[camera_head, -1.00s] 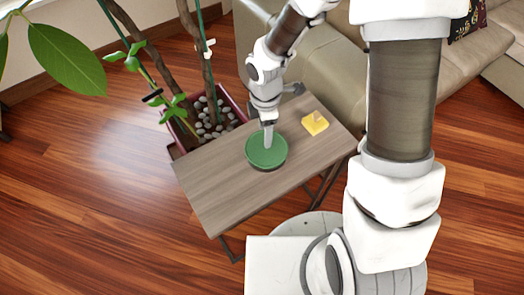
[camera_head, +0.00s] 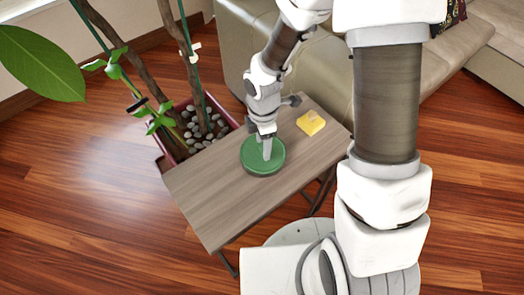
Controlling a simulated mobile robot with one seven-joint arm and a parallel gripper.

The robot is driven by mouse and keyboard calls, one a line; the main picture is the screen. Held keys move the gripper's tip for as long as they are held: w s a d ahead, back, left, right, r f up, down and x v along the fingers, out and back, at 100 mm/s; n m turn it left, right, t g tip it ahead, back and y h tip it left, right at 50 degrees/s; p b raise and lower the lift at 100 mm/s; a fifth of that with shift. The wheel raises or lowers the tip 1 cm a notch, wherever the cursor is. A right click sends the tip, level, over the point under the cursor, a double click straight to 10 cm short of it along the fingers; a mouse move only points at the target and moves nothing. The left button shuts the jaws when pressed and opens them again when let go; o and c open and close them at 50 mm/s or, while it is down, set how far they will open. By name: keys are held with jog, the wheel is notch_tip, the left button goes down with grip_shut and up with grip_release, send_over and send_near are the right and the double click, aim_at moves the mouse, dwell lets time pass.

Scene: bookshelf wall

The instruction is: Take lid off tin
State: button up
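The tin with its green round lid (camera_head: 260,161) sits on a small grey-brown wooden side table (camera_head: 205,190). The lid appears to be on the tin, whose side barely shows under it. My gripper (camera_head: 266,152) points down over the lid, its fingers at or just above the lid's upper right part. The fingers look close together, and I cannot tell whether they hold a part of the lid. A knob or handle on the lid, if there is one, is hidden by the fingers.
A yellow block-like object (camera_head: 311,123) lies on the table to the right of the tin. A planter with stones (camera_head: 200,132) and a plant stands behind the table at left. A beige sofa (camera_head: 235,40) stands behind. The table's front left is clear.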

grip_shut()
jog(key=shift+r, duration=0.1)
